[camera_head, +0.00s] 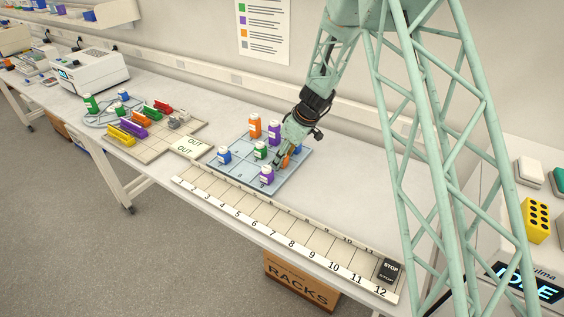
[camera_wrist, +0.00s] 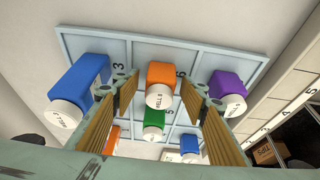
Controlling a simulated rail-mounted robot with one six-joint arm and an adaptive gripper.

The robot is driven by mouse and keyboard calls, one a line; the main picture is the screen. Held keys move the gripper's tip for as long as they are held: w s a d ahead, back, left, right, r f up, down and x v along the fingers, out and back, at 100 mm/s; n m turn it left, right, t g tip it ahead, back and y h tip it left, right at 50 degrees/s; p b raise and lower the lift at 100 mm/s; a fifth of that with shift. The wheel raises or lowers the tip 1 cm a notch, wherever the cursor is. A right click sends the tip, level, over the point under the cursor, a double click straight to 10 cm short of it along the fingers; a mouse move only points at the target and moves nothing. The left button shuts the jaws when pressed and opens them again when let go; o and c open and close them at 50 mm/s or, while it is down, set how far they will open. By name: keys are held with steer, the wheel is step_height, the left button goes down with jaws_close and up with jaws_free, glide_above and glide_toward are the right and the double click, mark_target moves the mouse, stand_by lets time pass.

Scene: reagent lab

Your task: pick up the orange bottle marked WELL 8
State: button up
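The orange bottle marked WELL (camera_wrist: 160,84) stands in the tray's grid between my gripper's two fingers in the wrist view; the number on its white cap is hard to read. My gripper (camera_wrist: 158,95) is open, with a gap on each side of the bottle. In the head view my gripper (camera_head: 281,158) reaches down at the tray's right part, and the orange bottle (camera_head: 286,162) is partly hidden by it. Another orange bottle (camera_head: 255,126) stands at the tray's back corner. The blue-grey tray (camera_head: 240,175) holds the bottles.
Close neighbours in the wrist view are a blue bottle (camera_wrist: 82,82) at left, a purple bottle (camera_wrist: 227,88) at right and a green bottle (camera_wrist: 154,122) behind. A numbered strip (camera_head: 290,240) ending in a STOP tile (camera_head: 388,269) runs along the table's front. The table right of the tray is clear.

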stand_by(0.3)
steer(key=c, duration=0.9)
steer(key=shift+c, duration=0.2)
steer(key=shift+r, duration=0.2)
steer(key=shift+r, duration=1.6)
steer(key=s+b, duration=0.1)
steer(key=s, duration=0.4)
steer(key=s+d+r+b, duration=0.1)
steer(key=s+b, duration=0.1)
steer(key=s, duration=0.3)
steer(key=s+d+b, duration=0.1)
steer(key=s+b, duration=0.1)
steer(key=s, duration=0.4)
steer(key=shift+r, duration=0.25)
steer(key=shift+w, duration=0.1)
